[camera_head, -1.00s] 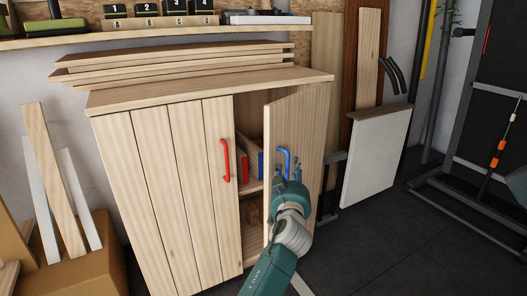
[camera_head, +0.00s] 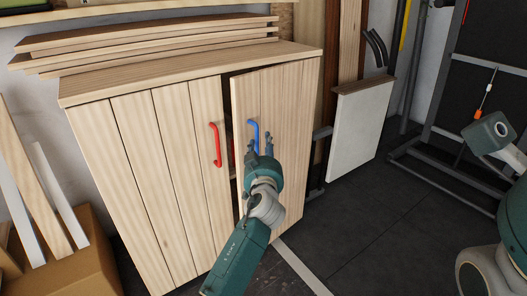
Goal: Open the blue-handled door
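The blue handle (camera_head: 252,131) is a vertical bar on the right-hand door (camera_head: 286,115) of the wooden cabinet. That door stands slightly ajar, with a narrow dark gap along its left edge. My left gripper (camera_head: 255,146) is just in front of the handle's lower part. Its two fingers are spread, one to each side of the handle in the picture; I cannot tell whether they touch it. The wrist hides part of the door below. My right gripper is out of the picture; only parts of my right arm (camera_head: 490,135) show at the right edge.
The red-handled door (camera_head: 160,160) on the left is closed, with its red handle (camera_head: 216,145) close to the gap. Boards (camera_head: 150,40) lie on the cabinet top. A white panel (camera_head: 360,125) leans to the right. The dark floor (camera_head: 370,225) in front is clear.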

